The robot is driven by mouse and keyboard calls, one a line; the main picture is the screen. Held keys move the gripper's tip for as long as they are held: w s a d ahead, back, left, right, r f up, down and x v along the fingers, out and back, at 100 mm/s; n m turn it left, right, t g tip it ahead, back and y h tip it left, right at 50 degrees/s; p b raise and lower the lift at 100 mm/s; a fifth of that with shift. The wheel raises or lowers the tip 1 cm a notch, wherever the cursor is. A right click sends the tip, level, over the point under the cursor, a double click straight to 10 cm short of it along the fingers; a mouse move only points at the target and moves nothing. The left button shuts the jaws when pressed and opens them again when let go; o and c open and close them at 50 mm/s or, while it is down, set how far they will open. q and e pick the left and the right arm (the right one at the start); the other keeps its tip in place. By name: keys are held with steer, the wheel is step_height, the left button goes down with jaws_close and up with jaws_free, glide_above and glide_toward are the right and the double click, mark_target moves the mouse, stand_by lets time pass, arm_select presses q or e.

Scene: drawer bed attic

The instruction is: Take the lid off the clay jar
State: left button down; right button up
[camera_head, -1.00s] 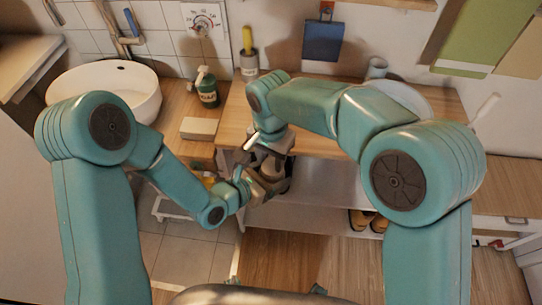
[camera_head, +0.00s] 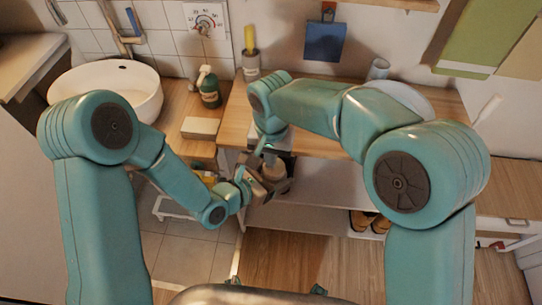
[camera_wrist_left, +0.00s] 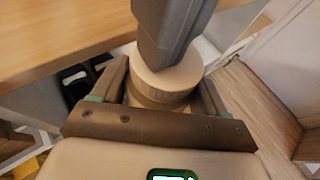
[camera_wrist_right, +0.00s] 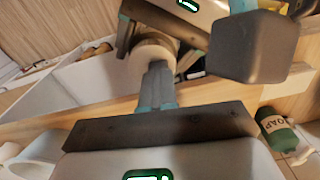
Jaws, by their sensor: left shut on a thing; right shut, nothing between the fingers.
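The pale clay jar (camera_wrist_left: 165,95) is between the fingers of my left gripper (camera_wrist_left: 163,88), which is shut on it. Its round, light top faces up, with a darker band below; I cannot tell lid from body there. In the head view the jar (camera_head: 274,170) is small, in front of the wooden counter. My right gripper (camera_wrist_right: 158,72) is shut and empty. Its closed fingers point at the jar's top (camera_wrist_right: 152,52) and overlap it in both wrist views; I cannot tell whether they touch.
The wooden counter (camera_head: 318,138) lies just behind the grippers, with a shelf holding brown shoes (camera_head: 362,220) below. A green soap bottle (camera_head: 209,88), a pale block (camera_head: 200,128) and a white basin (camera_head: 118,92) stand to the left. The floor in front is open.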

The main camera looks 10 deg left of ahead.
steer(key=shift+o, duration=0.3)
steer(key=shift+s+f, duration=0.1)
steer(key=shift+f, duration=0.2)
step_height(320, 180, up, 4)
steer(key=shift+r, duration=0.2)
steer(key=o, duration=0.4)
steer(key=shift+r, duration=0.2)
steer(key=shift+c, duration=0.2)
steer(key=o, duration=0.5)
steer(key=r+m, duration=0.3)
steer(key=shift+d, duration=0.5)
steer(key=shift+m, duration=0.3)
step_height(320, 180, down, 8)
steer(key=shift+r, duration=0.15)
steer(key=c, duration=0.9)
steer(key=shift+c, duration=0.2)
